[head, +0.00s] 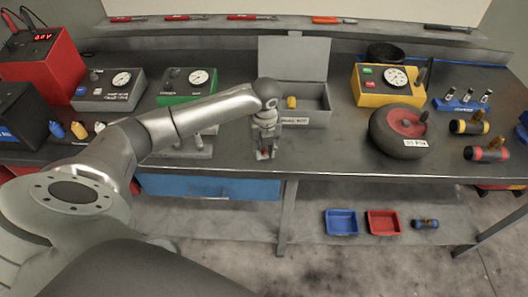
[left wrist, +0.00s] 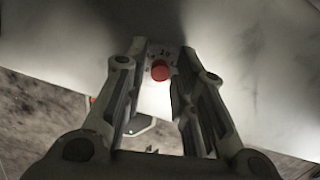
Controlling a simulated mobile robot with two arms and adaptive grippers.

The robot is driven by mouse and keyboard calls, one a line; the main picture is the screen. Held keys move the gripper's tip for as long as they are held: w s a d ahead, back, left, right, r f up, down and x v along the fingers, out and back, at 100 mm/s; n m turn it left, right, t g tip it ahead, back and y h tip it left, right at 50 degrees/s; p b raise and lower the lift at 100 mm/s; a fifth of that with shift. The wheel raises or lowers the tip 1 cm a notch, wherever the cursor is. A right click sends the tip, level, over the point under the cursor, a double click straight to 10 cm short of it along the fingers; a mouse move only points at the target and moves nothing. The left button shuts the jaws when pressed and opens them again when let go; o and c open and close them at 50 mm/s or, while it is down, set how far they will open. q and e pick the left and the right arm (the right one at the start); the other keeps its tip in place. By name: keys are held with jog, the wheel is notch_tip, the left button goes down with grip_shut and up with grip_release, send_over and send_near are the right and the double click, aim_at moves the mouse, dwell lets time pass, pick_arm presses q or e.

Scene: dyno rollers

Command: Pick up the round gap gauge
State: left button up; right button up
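A small pale piece with dark markings and a red round knob, which looks like the round gap gauge (left wrist: 160,70), shows between my left fingertips in the left wrist view. In the head view only a bit of red (head: 265,153) shows there, mostly hidden by the fingers. My left gripper (head: 265,154) points down at the front edge of the workbench, in front of the open grey box. It also shows in the left wrist view (left wrist: 162,50), with its fingers apart on either side of the gauge. I cannot make out contact. My right gripper is not in view.
The open grey box (head: 318,118) with a yellow item stands just behind my left gripper. A yellow dial unit (head: 372,98) and a dark wheel (head: 385,138) stand to the right. Green (head: 178,97) and grey (head: 92,104) dial units stand left. A blue drawer (head: 215,188) is below.

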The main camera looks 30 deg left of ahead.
pick_arm(q)
grip_shut()
jog(key=shift+r, duration=0.1)
